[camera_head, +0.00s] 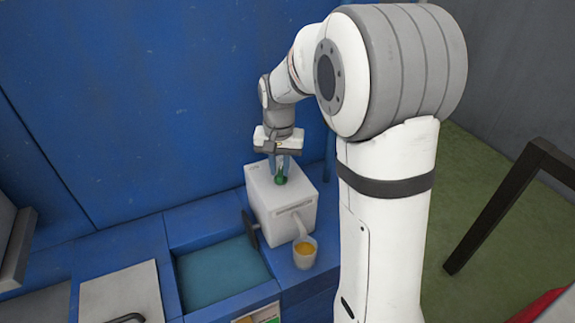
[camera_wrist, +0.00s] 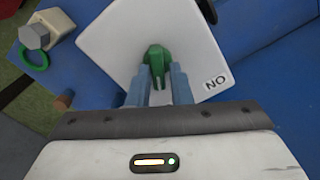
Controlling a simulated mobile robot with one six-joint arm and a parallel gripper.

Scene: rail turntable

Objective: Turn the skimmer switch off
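The skimmer is a white box (camera_head: 265,206) standing on the blue ledge beside a basin. A green knob (camera_head: 281,180) sits on its top. In the wrist view the green knob (camera_wrist: 157,58) is large, with its narrow lever part pointing toward my gripper. Lettering on the top near one corner reads upside down as "NO", which fits "ON". My gripper (camera_head: 279,168) is above the box, pointing down. Its pale blue fingers (camera_wrist: 160,85) stand apart, one on each side of the knob. I cannot tell whether they touch it.
A cup with orange-yellow contents (camera_head: 304,252) stands in front of the box, under its spout. A basin of teal water (camera_head: 222,272) is to the left, with a dark paddle (camera_head: 250,229) at its edge. A blue wall (camera_head: 140,110) rises close behind. A green ring (camera_wrist: 33,60) lies beyond the box.

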